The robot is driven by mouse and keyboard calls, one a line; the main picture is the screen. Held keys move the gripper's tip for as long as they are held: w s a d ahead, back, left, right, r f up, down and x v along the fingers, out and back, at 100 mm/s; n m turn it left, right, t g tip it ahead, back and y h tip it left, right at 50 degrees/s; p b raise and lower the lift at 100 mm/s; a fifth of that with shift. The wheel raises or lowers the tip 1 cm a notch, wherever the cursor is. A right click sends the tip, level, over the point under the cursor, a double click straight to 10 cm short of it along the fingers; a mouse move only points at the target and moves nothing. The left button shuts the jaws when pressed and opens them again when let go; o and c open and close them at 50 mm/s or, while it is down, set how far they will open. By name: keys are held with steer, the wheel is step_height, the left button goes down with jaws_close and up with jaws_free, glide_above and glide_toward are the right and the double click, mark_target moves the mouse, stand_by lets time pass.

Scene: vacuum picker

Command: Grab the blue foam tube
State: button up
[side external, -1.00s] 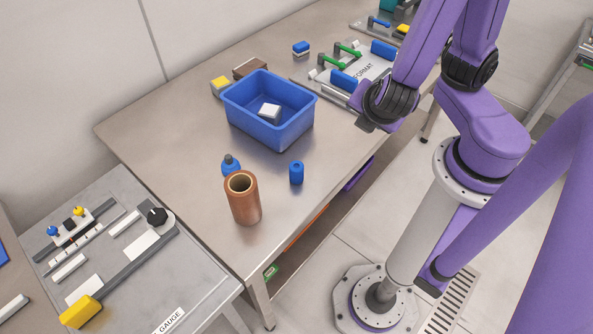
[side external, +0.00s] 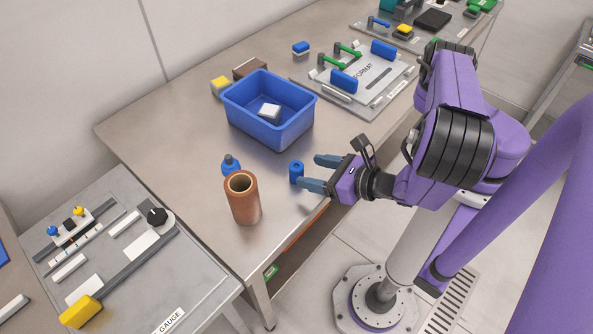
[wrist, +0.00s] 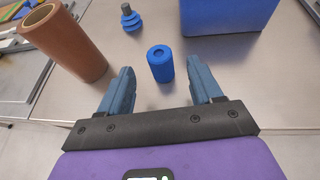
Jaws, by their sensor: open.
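The blue foam tube (side external: 296,172) is a short upright cylinder with a hole in its top, standing on the metal table near its front edge. In the wrist view the tube (wrist: 160,64) stands just ahead of the gap between the fingertips, roughly centred. My gripper (side external: 315,172) is open and empty, low over the table edge, its two blue-grey fingers pointing at the tube. The gripper (wrist: 162,80) also shows in the wrist view with its fingers spread wider than the tube. The tube does not appear to be held.
A brown hollow cylinder (side external: 244,201) stands left of the tube, with a blue ribbed suction cup (side external: 230,165) behind it. A blue bin (side external: 270,130) holding a white block stands behind the tube. The table (side external: 170,140) is clear at the left.

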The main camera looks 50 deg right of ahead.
mark_target(291, 167)
steer(key=shift+x, duration=3.8)
steer(key=shift+a, duration=0.1)
steer(key=shift+s, duration=0.1)
steer(key=c, duration=1)
